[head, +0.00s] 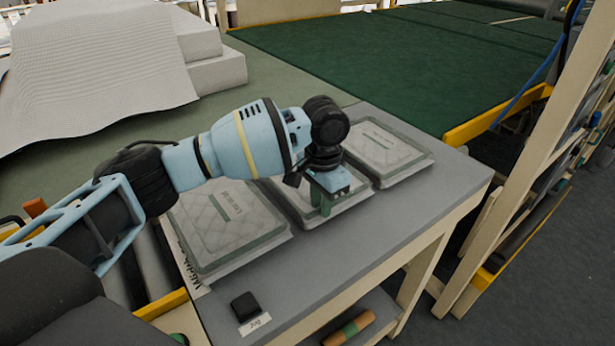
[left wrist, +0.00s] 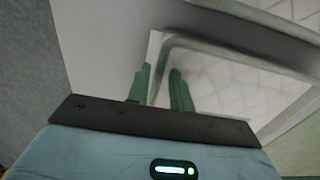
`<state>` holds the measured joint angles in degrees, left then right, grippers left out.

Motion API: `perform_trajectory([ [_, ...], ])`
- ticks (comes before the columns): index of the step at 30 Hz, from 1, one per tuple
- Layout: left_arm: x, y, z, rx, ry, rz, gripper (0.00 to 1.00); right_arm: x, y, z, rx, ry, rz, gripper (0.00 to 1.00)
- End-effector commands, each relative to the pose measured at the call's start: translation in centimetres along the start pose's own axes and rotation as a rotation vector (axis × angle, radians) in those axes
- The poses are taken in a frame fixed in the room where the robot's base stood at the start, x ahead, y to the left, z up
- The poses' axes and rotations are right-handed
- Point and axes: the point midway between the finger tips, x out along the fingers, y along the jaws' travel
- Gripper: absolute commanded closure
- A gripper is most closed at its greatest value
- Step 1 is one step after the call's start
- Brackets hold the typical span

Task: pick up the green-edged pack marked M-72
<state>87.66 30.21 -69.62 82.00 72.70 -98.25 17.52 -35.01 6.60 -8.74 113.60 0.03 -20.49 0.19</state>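Three flat, clear-wrapped pale packs with greenish-grey edges lie in a row on a grey-topped table: a left pack (head: 212,245), a middle pack (head: 283,205) and a right pack (head: 385,152). I cannot read M-72 on any of them. My left gripper (head: 320,206) points down at the near part of the middle pack, and my arm hides much of that pack. In the left wrist view, the two green fingers (left wrist: 160,78) stand a little apart at the edge of a pale pack (left wrist: 215,88). No firm grip shows. My right gripper is out of view.
The grey table (head: 390,225) has bare room along its near side. A small black block (head: 245,306) sits by a label at its front corner. A wooden post (head: 535,160) rises at the right. A roll (head: 348,328) lies on a lower shelf.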

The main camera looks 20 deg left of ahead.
Motion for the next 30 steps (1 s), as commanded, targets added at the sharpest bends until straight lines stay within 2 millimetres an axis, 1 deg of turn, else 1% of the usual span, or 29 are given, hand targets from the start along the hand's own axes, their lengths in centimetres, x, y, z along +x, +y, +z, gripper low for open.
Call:
perform_trajectory([
  [7,0.2,0.0,0.0,-0.001,0.001,-0.001,0.78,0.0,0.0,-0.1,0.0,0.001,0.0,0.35],
  [8,0.2,0.0,0.0,-0.001,0.001,-0.001,0.8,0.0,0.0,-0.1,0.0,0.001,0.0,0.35],
  [12,0.2,0.0,0.0,-0.001,0.001,-0.001,0.98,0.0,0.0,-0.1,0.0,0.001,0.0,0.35],
  [13,0.2,0.0,0.0,-0.001,0.001,-0.001,1.0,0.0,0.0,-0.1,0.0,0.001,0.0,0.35],
  [25,-0.1,0.0,-0.1,-0.001,0.002,-0.001,1.0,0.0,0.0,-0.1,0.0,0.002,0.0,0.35],
  [30,-1.2,0.0,-0.1,0.0,0.004,0.0,1.0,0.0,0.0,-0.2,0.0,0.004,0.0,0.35],
])
